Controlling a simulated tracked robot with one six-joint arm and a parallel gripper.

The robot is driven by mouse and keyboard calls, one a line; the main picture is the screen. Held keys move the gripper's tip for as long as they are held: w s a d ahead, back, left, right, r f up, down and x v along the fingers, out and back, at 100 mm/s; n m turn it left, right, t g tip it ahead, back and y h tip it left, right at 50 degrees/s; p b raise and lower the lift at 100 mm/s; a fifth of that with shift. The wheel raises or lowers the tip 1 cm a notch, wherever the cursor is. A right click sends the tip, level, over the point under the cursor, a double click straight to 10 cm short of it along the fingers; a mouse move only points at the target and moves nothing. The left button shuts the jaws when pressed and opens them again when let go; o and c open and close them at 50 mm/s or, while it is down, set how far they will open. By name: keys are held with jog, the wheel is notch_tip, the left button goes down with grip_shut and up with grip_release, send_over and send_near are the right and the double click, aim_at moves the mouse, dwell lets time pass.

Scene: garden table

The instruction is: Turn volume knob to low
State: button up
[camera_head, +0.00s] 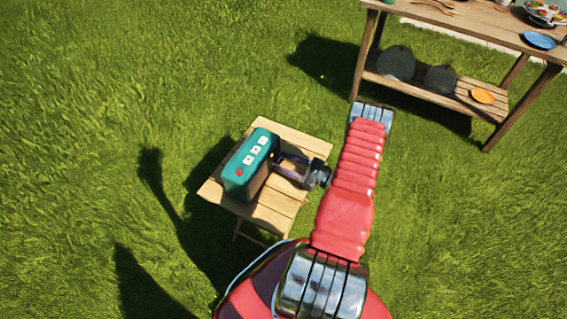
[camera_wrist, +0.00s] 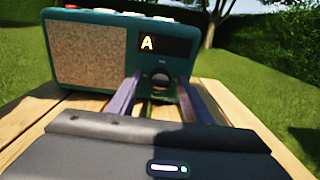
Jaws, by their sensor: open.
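A teal radio (camera_head: 250,163) stands upright on a small wooden table in the head view. Its top has white buttons and one red button. In the wrist view the radio (camera_wrist: 92,52) shows a tan speaker panel on the left and a dark display with a lit "A". Below the display is the round volume knob (camera_wrist: 160,80). My gripper (camera_wrist: 160,84) is open at the radio's front, with one finger on each side of the knob. Whether the fingers touch the knob cannot be told. In the head view my gripper (camera_head: 285,165) is partly dark against the radio's right side.
The small wooden table (camera_head: 306,143) has bare slats around the radio. A larger wooden table (camera_head: 470,17) stands at the upper right, with a blue plate (camera_head: 539,40) on top and dark rounded objects on its lower shelf. Open grass lies around.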

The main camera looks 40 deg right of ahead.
jog(key=shift+c, duration=0.7)
jog(key=c, duration=0.9)
jog(key=shift+a, duration=0.25)
jog(key=shift+d, duration=0.2)
jog(key=shift+d+n, duration=0.1)
jog(key=shift+n, duration=0.7)
jog(key=n, duration=0.6)
